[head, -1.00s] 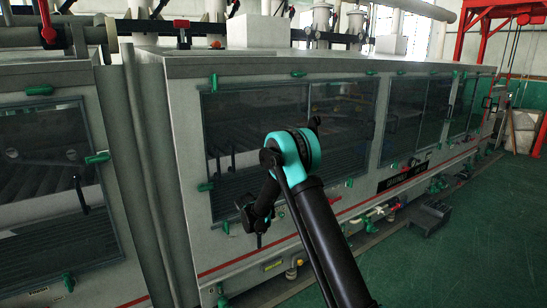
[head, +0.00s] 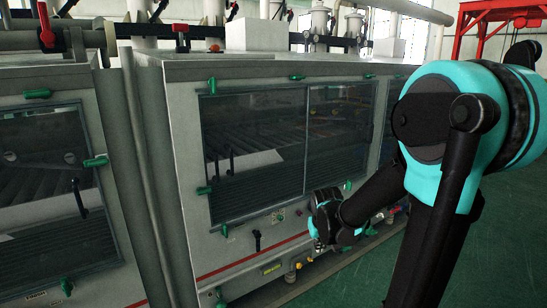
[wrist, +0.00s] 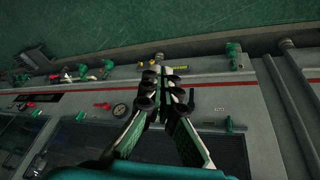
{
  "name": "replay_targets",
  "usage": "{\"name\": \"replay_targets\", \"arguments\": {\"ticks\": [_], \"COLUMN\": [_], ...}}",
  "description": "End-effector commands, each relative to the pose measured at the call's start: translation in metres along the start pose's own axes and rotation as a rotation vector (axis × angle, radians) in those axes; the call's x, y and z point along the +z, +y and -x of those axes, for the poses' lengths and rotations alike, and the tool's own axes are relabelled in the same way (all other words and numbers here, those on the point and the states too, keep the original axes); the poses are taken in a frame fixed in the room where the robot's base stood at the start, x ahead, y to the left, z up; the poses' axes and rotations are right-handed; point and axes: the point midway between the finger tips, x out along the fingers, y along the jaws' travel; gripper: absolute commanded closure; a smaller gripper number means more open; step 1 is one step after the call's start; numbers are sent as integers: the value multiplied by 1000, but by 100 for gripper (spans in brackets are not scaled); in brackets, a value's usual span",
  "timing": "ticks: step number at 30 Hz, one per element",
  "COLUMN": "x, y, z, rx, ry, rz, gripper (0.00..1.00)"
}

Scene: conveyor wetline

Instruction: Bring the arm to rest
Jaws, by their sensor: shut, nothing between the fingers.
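My arm shows large on the right of the head view, bent at a teal joint (head: 462,125) close to the camera. Its forearm runs down and left from there. My gripper (head: 318,240) is at the far end, small and partly hidden by the wrist, in front of the lower part of the machine. In the wrist view my gripper (wrist: 164,82) has its fingers brought together at the tips. Nothing is held between them.
A long grey wetline machine (head: 270,70) with glass windows (head: 260,150) and green latches fills the left and middle. In the wrist view, valves, a gauge (wrist: 120,110) and pipes (wrist: 290,100) line its front. Green floor (head: 350,290) is open beside it.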

Motion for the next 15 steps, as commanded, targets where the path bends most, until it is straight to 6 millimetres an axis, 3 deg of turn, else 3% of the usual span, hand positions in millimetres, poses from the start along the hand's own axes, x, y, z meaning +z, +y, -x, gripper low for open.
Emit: {"name": "replay_targets", "arguments": {"ticks": [1,9,15], "x": [20,113,152], "y": [5,16,16], "z": [7,28,31], "rx": [-6,-44,-62], "ry": [-3,-11,-12], "rz": [-18,-94,-127], "gripper": [100,100,100]}}
